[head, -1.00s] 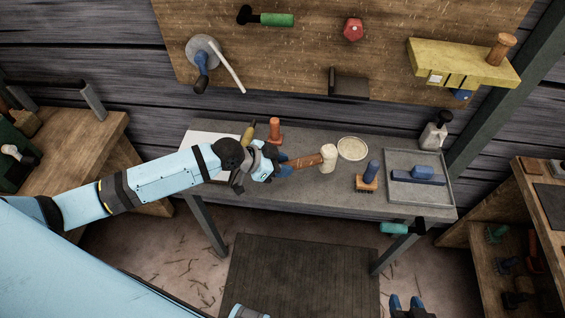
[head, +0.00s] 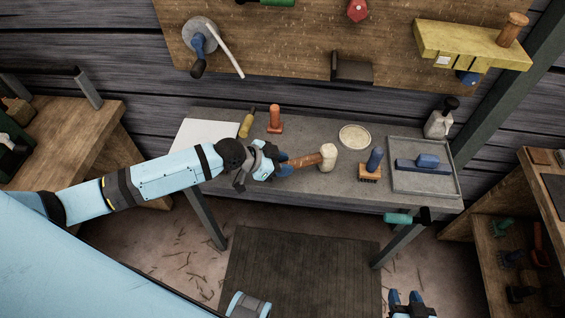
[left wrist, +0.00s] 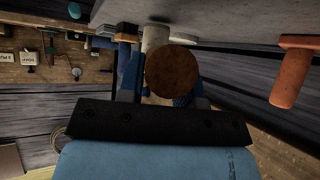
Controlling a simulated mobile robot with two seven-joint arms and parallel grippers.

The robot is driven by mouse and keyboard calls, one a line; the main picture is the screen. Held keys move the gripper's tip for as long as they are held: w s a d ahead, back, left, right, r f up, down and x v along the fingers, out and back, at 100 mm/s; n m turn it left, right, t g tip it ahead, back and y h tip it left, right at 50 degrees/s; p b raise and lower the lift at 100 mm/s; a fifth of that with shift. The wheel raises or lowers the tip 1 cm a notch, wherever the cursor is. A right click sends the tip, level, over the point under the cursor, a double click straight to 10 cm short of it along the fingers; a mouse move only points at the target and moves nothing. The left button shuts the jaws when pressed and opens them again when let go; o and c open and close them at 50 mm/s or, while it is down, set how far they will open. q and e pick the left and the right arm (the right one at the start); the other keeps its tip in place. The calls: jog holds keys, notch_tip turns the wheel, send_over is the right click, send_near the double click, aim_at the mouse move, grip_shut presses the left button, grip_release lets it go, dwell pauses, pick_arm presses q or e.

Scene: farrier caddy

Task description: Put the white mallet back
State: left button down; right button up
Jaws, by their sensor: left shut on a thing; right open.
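The white mallet (head: 328,158) has a cream-white head and a brown wooden handle. My left gripper (head: 281,165) is shut on its handle, with the head pointing right, over the front part of the grey workbench (head: 300,188). I cannot tell how far above the bench it is. In the left wrist view the round handle end (left wrist: 172,72) sits between the blue fingers and partly hides the pale head (left wrist: 154,37) behind it. My right gripper (head: 407,299) shows at the bottom edge, open and empty, low in front of the bench.
The bench holds a brush with blue handle (head: 374,160), a grey tray (head: 445,183) with a blue tool, a round dish (head: 354,136), a spray bottle (head: 440,119) and an orange-handled item (head: 275,118). On the board are a yellow rack (head: 468,47) and a dark bracket (head: 352,69).

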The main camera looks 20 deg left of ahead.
pick_arm(q)
jog(key=shift+f+b, duration=0.3)
jog(key=shift+f, duration=0.15)
jog(key=c, duration=0.7)
grip_release()
jog(key=shift+f, duration=0.1)
jog(key=v, duration=1.4)
jog(key=shift+w, duration=0.1)
